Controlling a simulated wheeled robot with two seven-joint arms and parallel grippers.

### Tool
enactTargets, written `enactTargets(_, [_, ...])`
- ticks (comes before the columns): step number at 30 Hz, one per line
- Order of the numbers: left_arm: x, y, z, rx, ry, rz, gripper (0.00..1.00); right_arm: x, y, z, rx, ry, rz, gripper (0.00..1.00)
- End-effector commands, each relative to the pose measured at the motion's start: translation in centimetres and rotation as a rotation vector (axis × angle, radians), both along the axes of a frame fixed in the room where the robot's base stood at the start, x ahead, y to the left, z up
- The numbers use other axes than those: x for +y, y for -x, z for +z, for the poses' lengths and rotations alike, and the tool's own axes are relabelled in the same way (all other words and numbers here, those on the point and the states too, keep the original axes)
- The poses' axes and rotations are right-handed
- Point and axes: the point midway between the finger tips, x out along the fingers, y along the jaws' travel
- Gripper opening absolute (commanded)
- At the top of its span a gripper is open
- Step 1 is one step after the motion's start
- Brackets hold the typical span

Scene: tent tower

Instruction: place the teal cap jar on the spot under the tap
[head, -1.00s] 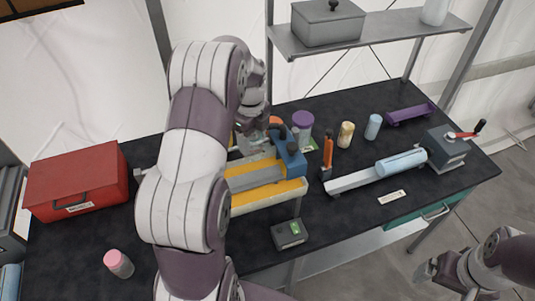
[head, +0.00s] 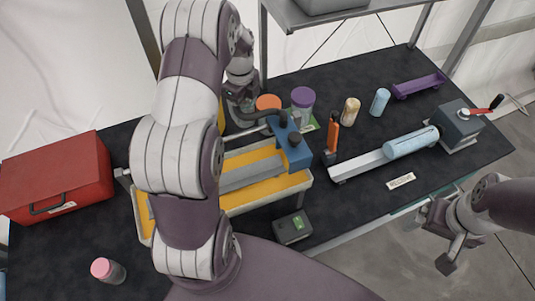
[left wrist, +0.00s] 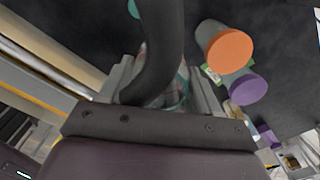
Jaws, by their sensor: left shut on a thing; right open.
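My left gripper (left wrist: 166,82) is shut on a jar-like thing (left wrist: 172,98) with a checked, teal-tinted side. Its top is hidden behind a dark curved pipe (left wrist: 160,40), which looks like the tap. A small teal disc (left wrist: 133,8) shows at the top edge of the left wrist view; I cannot tell what it belongs to. In the head view the left gripper (head: 241,95) is low behind the blue-and-yellow device, its fingertips and load mostly hidden. The spot under the tap is not clearly visible. My right gripper (head: 432,242) is open and empty, off the table's front right.
An orange-capped jar (head: 268,102) and a purple-capped jar (head: 303,100) stand close right of the left gripper. The blue clamp block (head: 290,145) is in front. A red box (head: 55,175) and pink-capped jar (head: 107,270) are left.

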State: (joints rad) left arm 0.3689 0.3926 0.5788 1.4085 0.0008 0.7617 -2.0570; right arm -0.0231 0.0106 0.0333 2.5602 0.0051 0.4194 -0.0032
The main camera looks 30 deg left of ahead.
Motion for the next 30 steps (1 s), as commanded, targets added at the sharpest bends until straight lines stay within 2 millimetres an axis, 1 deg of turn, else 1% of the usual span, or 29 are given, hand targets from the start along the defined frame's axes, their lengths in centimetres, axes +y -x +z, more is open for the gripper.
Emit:
enactTargets(1, [0.0, 0.0, -1.8, 0.002, 0.001, 0.000, 0.33, 0.0, 0.0, -1.0, 0.000, 0.000, 0.000, 0.95])
enactTargets(3, [0.0, 0.0, -3.7, 0.002, 0.001, 0.000, 0.33, 0.0, 0.0, -1.8, 0.000, 0.000, 0.000, 0.95])
enactTargets(5, [0.0, 0.0, -4.7, 0.001, 0.000, 0.000, 0.33, 0.0, 0.0, -2.1, 0.000, 0.000, 0.000, 0.95])
enactTargets(6, [0.0, 0.0, -5.8, 0.002, 0.001, 0.000, 0.33, 0.0, 0.0, -2.5, 0.000, 0.000, 0.000, 0.95])
enactTargets(8, [0.0, 0.0, -6.7, 0.001, 0.001, 0.000, 0.33, 0.0, 0.0, -2.8, 0.000, 0.000, 0.000, 0.95])
enactTargets(10, [0.0, 0.0, -7.8, 0.001, 0.000, 0.000, 0.33, 0.0, 0.0, -3.6, 0.000, 0.000, 0.000, 0.95])
enactTargets(14, [0.0, 0.0, -11.0, 0.000, 0.000, 0.000, 0.33, 0.0, 0.0, -6.1, 0.000, 0.000, 0.000, 0.95])
enactTargets(15, [0.0, 0.0, -12.0, 0.000, 0.000, 0.000, 0.33, 0.0, 0.0, -6.9, 0.000, 0.000, 0.000, 0.95])
enactTargets(18, [0.0, 0.0, -13.9, 0.000, 0.000, 0.000, 0.33, 0.0, 0.0, -8.4, 0.000, 0.000, 0.000, 0.95])
enactTargets(20, [0.0, 0.0, -14.7, 0.000, 0.000, 0.000, 0.33, 0.0, 0.0, -9.0, 0.000, 0.000, 0.000, 0.95])
enactTargets(24, [0.0, 0.0, -17.2, 0.000, 0.000, 0.000, 0.33, 0.0, 0.0, -11.0, 0.000, 0.000, 0.000, 0.95])
enactTargets(26, [0.0, 0.0, -17.2, -0.001, -0.001, 0.000, 0.33, 0.0, 0.0, -10.9, 0.000, 0.000, 0.000, 0.95])
enactTargets(27, [0.0, -0.1, -16.9, -0.002, -0.001, 0.000, 0.28, 0.0, 0.0, -10.7, 0.000, 0.000, 0.000, 0.95])
enactTargets(30, [0.0, 0.0, -16.8, -0.001, -0.001, 0.000, 0.28, 0.0, 0.0, -10.5, 0.000, 0.000, 0.000, 0.95])
